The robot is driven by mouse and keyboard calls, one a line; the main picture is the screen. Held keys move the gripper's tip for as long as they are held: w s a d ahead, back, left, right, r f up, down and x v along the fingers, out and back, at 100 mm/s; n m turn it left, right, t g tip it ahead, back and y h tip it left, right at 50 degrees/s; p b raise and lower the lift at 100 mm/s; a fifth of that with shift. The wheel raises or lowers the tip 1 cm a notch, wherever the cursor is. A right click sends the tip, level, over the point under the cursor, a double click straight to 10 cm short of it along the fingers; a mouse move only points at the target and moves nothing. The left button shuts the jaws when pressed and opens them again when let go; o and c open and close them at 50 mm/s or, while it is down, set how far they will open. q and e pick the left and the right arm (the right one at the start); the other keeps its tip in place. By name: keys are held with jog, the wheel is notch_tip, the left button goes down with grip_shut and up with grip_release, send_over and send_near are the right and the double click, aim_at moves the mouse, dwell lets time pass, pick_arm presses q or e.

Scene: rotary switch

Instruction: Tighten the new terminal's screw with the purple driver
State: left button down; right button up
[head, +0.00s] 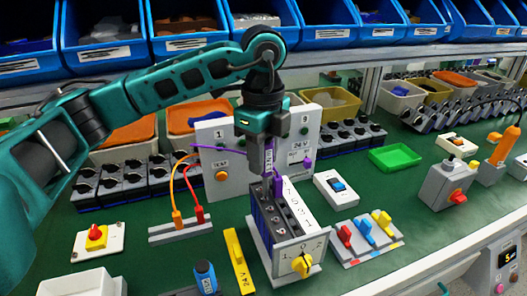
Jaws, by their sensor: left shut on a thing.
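My left gripper (267,138) points straight down above the rotary switch and is shut on the purple driver (269,160). The gripper's fingers hide much of the driver, which stands upright with its lower end at the terminal side of the switch. I cannot tell whether its tip sits in a screw. The rotary switch (300,252) has a grey front plate with a yellow knob and a dark body with a row of terminal screws behind it. A purple wire (283,188) is by the terminals. Which terminal is new is unclear. My right gripper is out of view.
A grey test panel (213,165) stands close behind the switch. Left are orange and red probes in a holder (180,232); in front, a yellow 24V bar (238,262) and blue-handled tool (205,276). Right are colored levers (366,234) and a green tray (394,158).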

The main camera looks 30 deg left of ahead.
pick_arm(q)
jog(key=n+p, duration=0.1)
jog(key=n, duration=0.4)
jog(key=shift+s+r, duration=0.1)
jog(key=shift+s, duration=0.05)
jog(key=shift+n+p, duration=0.35)
jog(key=shift+n, duration=0.75)
jog(key=shift+f, duration=0.5)
jog(key=m+b, duration=0.1)
jog(key=m, duration=0.5)
jog(key=shift+m, duration=1.1)
